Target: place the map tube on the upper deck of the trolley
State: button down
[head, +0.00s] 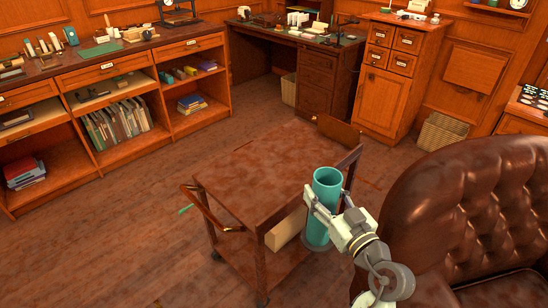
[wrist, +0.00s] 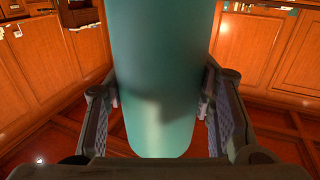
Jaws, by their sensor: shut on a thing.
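The map tube is a teal cylinder (head: 325,190), held upright at the right front edge of the trolley in the head view. My gripper (head: 322,212) is shut on it. In the wrist view the tube (wrist: 160,80) fills the middle, with the fingers of my gripper (wrist: 159,110) on both sides. The trolley is dark wood, with a bare upper deck (head: 258,175) and a lower deck (head: 232,250). The tube overlaps the deck's right edge in the picture; I cannot tell whether they touch.
A pale box (head: 287,228) is on the trolley's lower deck. A brown leather armchair (head: 455,210) stands close on the right. Shelves (head: 110,85) line the left, and a desk (head: 300,55) and cabinet (head: 392,75) stand behind. The wooden floor left of the trolley is mostly clear.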

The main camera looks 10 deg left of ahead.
aim_at(276, 166)
jog(key=i+j, duration=0.75)
